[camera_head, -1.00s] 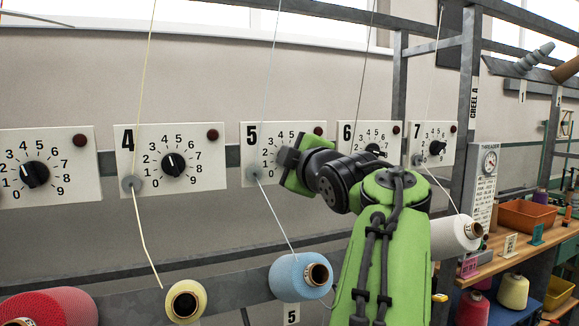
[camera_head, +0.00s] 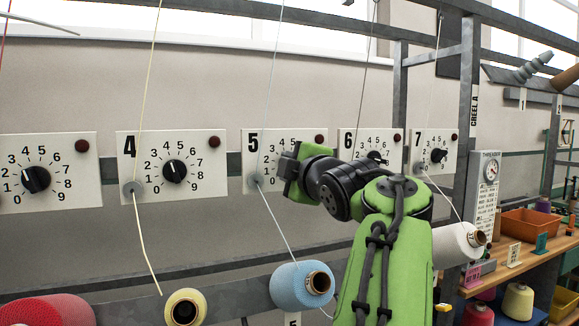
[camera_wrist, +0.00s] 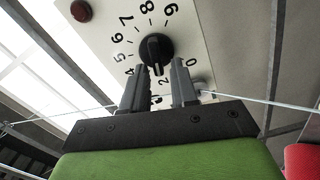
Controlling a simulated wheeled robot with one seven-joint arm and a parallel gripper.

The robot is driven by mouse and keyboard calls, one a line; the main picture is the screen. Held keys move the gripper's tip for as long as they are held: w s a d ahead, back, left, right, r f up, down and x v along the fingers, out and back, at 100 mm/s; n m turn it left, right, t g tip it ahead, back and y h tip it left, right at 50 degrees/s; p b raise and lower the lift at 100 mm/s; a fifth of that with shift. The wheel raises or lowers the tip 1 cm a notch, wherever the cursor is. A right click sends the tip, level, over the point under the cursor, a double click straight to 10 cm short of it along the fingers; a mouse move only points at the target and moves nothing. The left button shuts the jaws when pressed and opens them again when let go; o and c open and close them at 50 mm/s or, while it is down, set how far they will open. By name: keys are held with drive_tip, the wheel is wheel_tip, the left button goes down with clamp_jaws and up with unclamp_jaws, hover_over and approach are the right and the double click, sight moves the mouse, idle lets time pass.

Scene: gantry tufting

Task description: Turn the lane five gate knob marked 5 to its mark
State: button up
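The lane five plate (camera_head: 251,162), marked 5, is on the wall rail in the head view. My arm hides its knob there. In the wrist view the black knob (camera_wrist: 156,47) sits on the white plate (camera_wrist: 100,27), with its ridge pointing roughly down the picture toward the fingers. Numbers ring it; some are hidden by the fingers. My gripper (camera_wrist: 159,68) is open, one finger to each side below the knob. The ridge's lower end appears near the gap between the fingertips. I cannot tell whether they touch it, and the plate's mark is not clear.
Similar knob plates stand beside it, marked 4 (camera_head: 203,186) and 6 (camera_head: 397,150). A thread runs through a grey disc (camera_head: 256,182) on plate 5 down to the blue cone (camera_head: 287,287). A red button (camera_wrist: 81,11) is at the plate's corner.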

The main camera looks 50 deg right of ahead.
drive_tip(key=shift+o, duration=0.5)
drive_tip(key=shift+s, duration=0.1)
drive_tip(key=v, duration=1.5)
drive_tip(key=shift+s+a, duration=0.2)
drive_tip(key=shift+s, duration=0.05)
